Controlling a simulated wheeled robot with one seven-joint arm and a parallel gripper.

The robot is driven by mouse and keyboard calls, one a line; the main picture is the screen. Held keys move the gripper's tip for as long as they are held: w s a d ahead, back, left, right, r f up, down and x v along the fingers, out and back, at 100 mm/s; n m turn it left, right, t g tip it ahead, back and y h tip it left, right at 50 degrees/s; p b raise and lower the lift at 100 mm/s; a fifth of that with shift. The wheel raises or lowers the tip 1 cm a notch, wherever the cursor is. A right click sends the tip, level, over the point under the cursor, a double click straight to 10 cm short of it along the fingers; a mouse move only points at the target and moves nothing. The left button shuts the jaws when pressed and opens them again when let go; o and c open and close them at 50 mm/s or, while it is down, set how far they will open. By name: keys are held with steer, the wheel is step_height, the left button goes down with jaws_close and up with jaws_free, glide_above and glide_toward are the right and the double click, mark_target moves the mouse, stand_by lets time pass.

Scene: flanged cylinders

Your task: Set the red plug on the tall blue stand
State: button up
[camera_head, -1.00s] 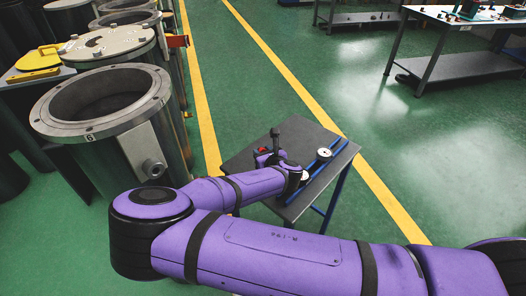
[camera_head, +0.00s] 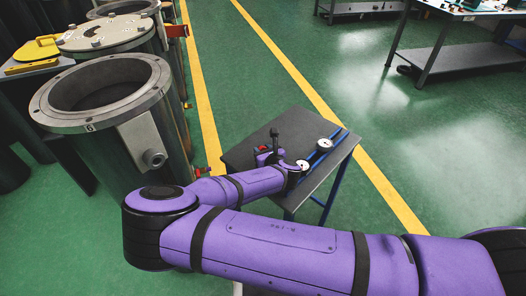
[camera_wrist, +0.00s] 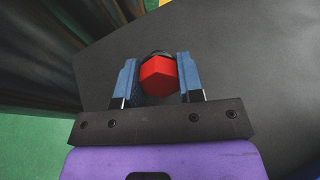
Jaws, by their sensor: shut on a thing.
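My gripper (camera_wrist: 157,80) is shut on the red plug (camera_wrist: 158,74), which has a faceted red head between the two blue fingers in the wrist view. The plug also shows as a small red spot (camera_head: 263,148) by the gripper in the head view, above the left part of a dark table. To the right of the gripper are two white round tops, one farther (camera_head: 324,144) and one nearer (camera_head: 303,165), along a blue strip (camera_head: 321,156). I cannot tell which of these is the tall blue stand. My forearm hides part of the table's near side.
The dark table (camera_head: 252,142) has blue legs and bare room at its far left. Big flanged cylinders (camera_head: 150,130) stand to the left, close to my arm. Another table (camera_head: 450,58) stands far off at the upper right. Green floor lies between.

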steer(key=shift+f, duration=0.3)
steer(key=o, duration=1)
steer(key=shift+o, duration=0.2)
steer(key=v, duration=1)
steer(key=shift+s+d+r, duration=0.1)
steer(key=shift+s+d, duration=0.1)
steer(key=shift+s, duration=0.15)
